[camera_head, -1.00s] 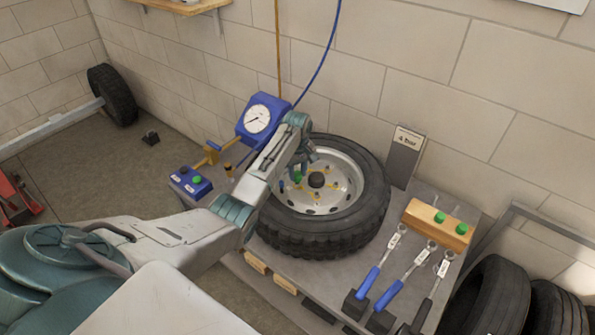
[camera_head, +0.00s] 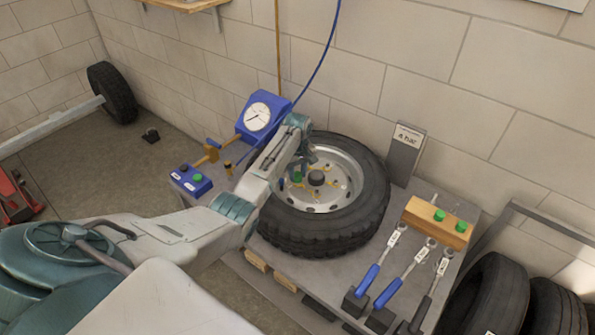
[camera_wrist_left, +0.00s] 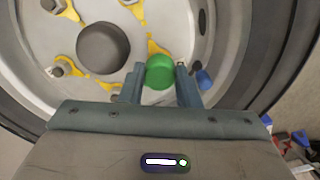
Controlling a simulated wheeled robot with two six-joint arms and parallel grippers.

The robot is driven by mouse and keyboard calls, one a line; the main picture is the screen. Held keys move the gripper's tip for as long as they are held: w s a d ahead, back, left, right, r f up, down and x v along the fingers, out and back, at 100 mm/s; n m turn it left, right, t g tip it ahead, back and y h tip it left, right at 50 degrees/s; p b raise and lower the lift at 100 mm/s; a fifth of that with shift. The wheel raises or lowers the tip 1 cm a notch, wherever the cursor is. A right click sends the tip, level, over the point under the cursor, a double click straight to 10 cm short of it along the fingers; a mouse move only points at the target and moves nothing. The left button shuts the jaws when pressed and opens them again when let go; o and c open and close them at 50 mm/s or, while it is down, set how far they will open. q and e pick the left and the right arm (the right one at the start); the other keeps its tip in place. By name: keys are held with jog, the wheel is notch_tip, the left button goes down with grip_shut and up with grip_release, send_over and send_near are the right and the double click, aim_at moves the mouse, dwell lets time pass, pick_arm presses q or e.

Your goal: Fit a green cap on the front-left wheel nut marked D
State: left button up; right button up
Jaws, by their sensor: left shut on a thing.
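A wheel (camera_head: 357,217) lies flat on the bench, its pale rim facing up, with a dark hub in the middle and nuts with yellow pointers around it. My left gripper (camera_wrist_left: 161,76) is shut on a green cap (camera_wrist_left: 160,70), which sits between the two fingertips over the rim, beside the dark hub (camera_wrist_left: 103,47). The green cap also shows in the head view (camera_head: 297,177). A nut under the cap, and any letter D, cannot be made out. A blue piece (camera_wrist_left: 203,78) is just right of the fingers. My right gripper is out of view.
A wooden block (camera_head: 437,226) with two green caps stands right of the wheel. Several wrenches (camera_head: 405,275) lie in front of it. A blue gauge (camera_head: 262,117) and a blue button box (camera_head: 190,181) stand left. A grey sign (camera_head: 403,152) stands behind the wheel.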

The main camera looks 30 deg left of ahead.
pick_arm(q)
jog(key=shift+f, duration=0.5)
jog(key=shift+f+b, duration=0.3)
jog(key=shift+f, duration=0.1)
jog(key=o, duration=1)
jog(key=shift+o, duration=0.3)
jog(key=shift+o, duration=1.3)
jog(key=shift+r, duration=0.1)
